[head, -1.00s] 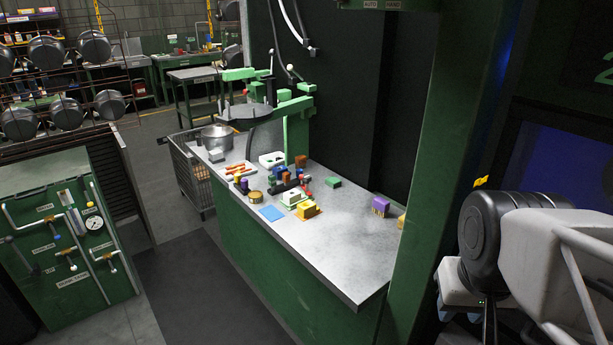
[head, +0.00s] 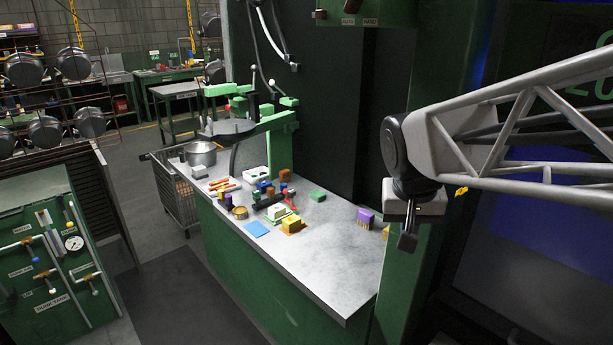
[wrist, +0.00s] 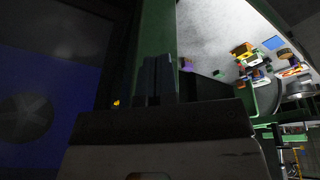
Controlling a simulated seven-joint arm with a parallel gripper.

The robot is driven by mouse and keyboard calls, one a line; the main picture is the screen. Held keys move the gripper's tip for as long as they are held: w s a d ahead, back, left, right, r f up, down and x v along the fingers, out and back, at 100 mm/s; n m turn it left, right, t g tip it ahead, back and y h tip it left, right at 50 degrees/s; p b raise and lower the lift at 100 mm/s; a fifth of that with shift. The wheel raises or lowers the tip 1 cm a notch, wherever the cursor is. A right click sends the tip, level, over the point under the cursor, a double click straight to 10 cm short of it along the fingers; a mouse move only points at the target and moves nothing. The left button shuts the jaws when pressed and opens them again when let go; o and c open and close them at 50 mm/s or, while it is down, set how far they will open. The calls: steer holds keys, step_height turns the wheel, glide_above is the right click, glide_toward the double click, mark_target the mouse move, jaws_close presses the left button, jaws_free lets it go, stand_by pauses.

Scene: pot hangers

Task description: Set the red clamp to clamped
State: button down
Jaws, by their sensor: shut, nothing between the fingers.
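A small red part (head: 291,206) sits among the coloured pieces on the grey bench (head: 335,255) in the head view. It looks like the red clamp, but it is too small to tell whether it is clamped or open. My gripper (head: 408,242) hangs fingers down in front of the green post, right of the bench and well apart from the red part. In the wrist view its dark fingers (wrist: 158,80) are together with nothing between them. The red clamp cannot be made out clearly in the wrist view.
A purple block (head: 364,217) stands at the bench's right end, with clear bench left of it. A yellow block (head: 292,226), blue square (head: 257,229) and steel pot (head: 201,154) are farther left. A green post (head: 418,120) rises by my gripper.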

steer(key=w+a+f+h, duration=0.1)
steer(key=w+a, duration=0.4)
steer(key=w, duration=0.6)
steer(key=w+a+t, duration=0.1)
steer(key=w+a, duration=0.4)
steer(key=w, duration=0.5)
steer(key=w+a+f+h, duration=0.1)
steer(key=w+a, duration=0.5)
steer(key=w, duration=0.5)
steer(key=w+a+f+n+t, duration=0.1)
steer(key=w+a+f, duration=0.9)
steer(key=w, duration=0.2)
steer(key=w+a+f+n+t+h, duration=0.1)
steer(key=w+a+f+n+t, duration=0.1)
steer(key=w+a+f, duration=0.8)
steer(key=w, duration=0.3)
steer(key=shift+w+a+f+n, duration=0.15)
steer(key=shift+a+f+n, duration=0.15)
steer(key=shift+f, duration=0.1)
steer(key=shift+d+f, duration=0.1)
steer(key=shift+x, duration=4.9)
steer(key=shift+w, duration=0.1)
